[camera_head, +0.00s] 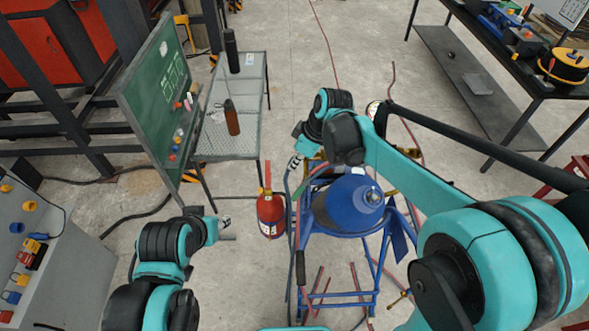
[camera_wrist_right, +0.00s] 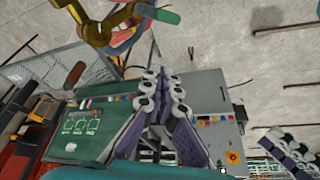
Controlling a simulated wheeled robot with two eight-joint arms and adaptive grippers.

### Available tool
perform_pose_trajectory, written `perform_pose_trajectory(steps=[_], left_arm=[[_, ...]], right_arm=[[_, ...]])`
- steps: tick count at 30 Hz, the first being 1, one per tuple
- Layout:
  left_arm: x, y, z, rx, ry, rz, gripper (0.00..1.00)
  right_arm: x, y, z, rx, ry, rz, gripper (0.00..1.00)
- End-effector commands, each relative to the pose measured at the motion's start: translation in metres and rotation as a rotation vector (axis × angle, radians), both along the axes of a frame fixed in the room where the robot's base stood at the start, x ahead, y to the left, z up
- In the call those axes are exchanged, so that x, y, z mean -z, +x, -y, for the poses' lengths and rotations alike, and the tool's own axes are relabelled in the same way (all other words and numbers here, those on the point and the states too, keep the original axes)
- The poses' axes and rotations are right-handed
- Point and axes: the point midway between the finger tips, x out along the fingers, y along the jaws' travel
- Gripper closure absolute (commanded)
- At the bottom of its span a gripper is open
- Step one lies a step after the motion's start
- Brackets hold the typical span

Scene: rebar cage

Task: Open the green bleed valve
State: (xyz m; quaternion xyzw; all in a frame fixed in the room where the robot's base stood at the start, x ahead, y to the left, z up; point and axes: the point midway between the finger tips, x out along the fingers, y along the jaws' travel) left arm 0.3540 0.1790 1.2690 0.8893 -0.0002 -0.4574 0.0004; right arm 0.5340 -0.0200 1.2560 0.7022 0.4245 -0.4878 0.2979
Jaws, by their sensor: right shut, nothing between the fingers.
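A green lever (camera_wrist_right: 160,14) shows on brass fittings (camera_wrist_right: 105,30) at the top of the right wrist view, with red and blue hoses around it. In the head view a blue tank (camera_head: 348,205) sits in a blue frame cart; my right arm covers much of the fittings there, and I cannot make out the green lever clearly. My right gripper (camera_head: 296,162) is at the tank's upper left, its fingers together and empty; it also shows in the right wrist view (camera_wrist_right: 163,82), apart from the lever. My left gripper (camera_head: 227,228) hangs left of the cart; its opening is unclear.
A red extinguisher (camera_head: 270,212) stands left of the tank. A mesh table (camera_head: 231,130) with bottles and a green board (camera_head: 165,90) stand at left. A dark workbench (camera_head: 463,85) is at right, a grey control panel (camera_head: 65,285) at lower left. Loose bars lie around the cart.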

Motion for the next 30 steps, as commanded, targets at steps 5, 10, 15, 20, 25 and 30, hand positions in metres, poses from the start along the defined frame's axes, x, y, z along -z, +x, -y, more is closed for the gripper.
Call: perform_pose_trajectory(steps=[5,10,15,20,25,30], left_arm=[[-0.006,0.000,0.000,0.000,0.000,0.000,0.60],[-0.004,0.000,0.000,0.000,0.000,0.000,0.60],[-0.003,0.000,0.000,0.000,0.000,0.000,0.60],[-0.002,0.000,0.000,0.000,0.000,0.000,0.60],[-0.006,0.000,0.000,0.000,0.000,0.000,0.60],[-0.006,0.000,0.000,0.000,0.000,0.000,0.60]], right_arm=[[0.003,0.005,-0.007,-0.033,0.002,-0.004,1.00],[0.027,0.008,-0.015,-0.034,0.002,-0.004,1.00],[0.062,0.014,-0.026,-0.031,0.002,-0.004,1.00],[0.092,0.019,-0.037,-0.032,0.001,-0.003,1.00],[0.103,0.009,-0.015,-0.027,0.002,-0.004,1.00],[0.109,0.004,-0.005,-0.028,0.002,-0.004,1.00]])
